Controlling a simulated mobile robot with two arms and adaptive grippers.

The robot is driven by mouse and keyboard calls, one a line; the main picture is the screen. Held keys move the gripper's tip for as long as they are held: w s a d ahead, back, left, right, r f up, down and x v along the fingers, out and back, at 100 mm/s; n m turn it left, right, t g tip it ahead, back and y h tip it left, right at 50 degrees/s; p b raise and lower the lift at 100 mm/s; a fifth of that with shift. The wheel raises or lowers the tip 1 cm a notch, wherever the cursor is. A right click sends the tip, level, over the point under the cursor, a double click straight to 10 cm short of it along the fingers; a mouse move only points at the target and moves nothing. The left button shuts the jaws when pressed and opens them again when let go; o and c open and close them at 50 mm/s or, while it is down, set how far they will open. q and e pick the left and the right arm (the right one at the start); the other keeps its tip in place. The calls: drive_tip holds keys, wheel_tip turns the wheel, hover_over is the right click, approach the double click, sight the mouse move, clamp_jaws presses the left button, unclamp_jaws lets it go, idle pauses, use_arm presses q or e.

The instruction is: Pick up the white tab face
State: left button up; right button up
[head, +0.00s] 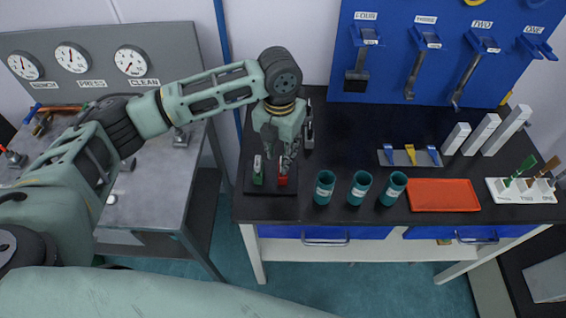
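A green block (258,179) and a red block (283,180) stand side by side on a dark plate (270,191) at the left end of the black bench. A small white tab face (258,163) shows on the green block; whether the red block has one is hard to see behind the fingers. My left gripper (280,160) points down just above the red block. Its fingers look spread apart, and nothing is seen held between them. Whether a fingertip touches the red block I cannot tell. My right gripper is not in view.
Three teal cups (325,188) stand right of the blocks, then an orange tray (444,195) and a white rack (520,190). A strip with blue and yellow pieces (410,156) lies behind. Tools hang on a blue board (430,70). The bench middle is clear.

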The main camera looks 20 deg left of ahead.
use_arm(q)
drive_tip(key=f, duration=0.2)
drive_tip(key=f+p, duration=0.1)
drive_tip(key=shift+w+d, duration=0.1)
drive_tip(key=shift+w, duration=0.15)
drive_tip(key=shift+w+f, duration=0.1)
drive_tip(key=shift+f, duration=0.8)
clamp_jaws()
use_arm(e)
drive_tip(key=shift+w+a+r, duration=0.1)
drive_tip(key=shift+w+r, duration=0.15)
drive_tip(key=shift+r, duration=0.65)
